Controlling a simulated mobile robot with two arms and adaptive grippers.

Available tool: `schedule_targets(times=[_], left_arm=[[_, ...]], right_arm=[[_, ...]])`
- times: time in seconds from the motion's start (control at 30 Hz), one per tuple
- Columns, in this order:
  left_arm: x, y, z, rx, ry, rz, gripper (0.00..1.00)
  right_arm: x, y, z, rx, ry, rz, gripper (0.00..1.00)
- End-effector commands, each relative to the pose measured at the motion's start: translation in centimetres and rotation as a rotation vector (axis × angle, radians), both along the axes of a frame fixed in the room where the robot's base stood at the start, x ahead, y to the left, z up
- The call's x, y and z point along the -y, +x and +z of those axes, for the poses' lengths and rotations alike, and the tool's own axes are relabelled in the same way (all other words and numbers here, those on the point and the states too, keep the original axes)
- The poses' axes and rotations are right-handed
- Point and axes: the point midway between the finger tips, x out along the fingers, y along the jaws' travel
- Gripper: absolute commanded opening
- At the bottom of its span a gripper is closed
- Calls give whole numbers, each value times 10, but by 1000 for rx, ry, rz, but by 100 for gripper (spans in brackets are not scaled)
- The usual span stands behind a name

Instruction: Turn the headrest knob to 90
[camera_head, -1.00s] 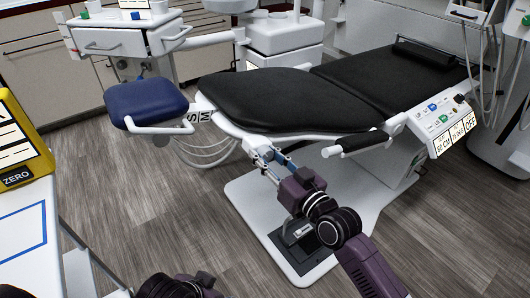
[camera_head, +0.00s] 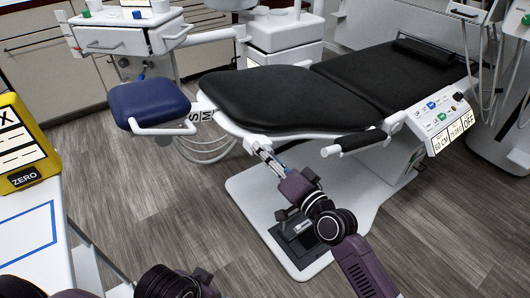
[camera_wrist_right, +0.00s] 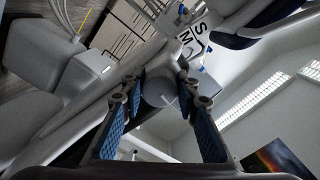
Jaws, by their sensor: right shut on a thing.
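My right gripper (camera_head: 266,155) is at the near side edge of the black chair backrest (camera_head: 265,100). In the right wrist view, its blue-padded fingers (camera_wrist_right: 163,110) are shut around a grey round knob (camera_wrist_right: 158,92), which appears to be the headrest knob. The fingers hide the knob in the head view. No angle marking on the knob can be read. The blue cushion (camera_head: 150,100) is at the left end of the chair, beside a plate with the letters S and M (camera_head: 202,116), which also shows in the right wrist view (camera_wrist_right: 196,38). My left gripper is out of view.
A white armrest bar with a black pad (camera_head: 358,141) is right of my gripper. The white chair base (camera_head: 245,195) lies below. A control panel (camera_head: 440,120) is at the right, and a white counter with a yellow box (camera_head: 20,145) at the left. Floor between is clear.

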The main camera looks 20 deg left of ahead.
Motion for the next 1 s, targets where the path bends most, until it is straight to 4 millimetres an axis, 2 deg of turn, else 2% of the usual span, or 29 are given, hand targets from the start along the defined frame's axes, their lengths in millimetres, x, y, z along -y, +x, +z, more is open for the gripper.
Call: schedule_targets(times=[0.63, 0.67, 0.7, 0.8, 1.0], left_arm=[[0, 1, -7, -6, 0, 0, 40], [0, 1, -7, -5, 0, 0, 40], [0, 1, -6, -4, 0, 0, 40], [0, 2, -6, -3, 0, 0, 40], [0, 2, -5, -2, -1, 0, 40]], right_arm=[[0, 0, 0, -41, 31, -1, 4], [0, 0, 0, -41, 31, -1, 31], [0, 0, 0, -41, 31, -1, 35], [0, 0, 0, -41, 31, -1, 46], [0, 0, 0, -40, 30, -1, 47]])
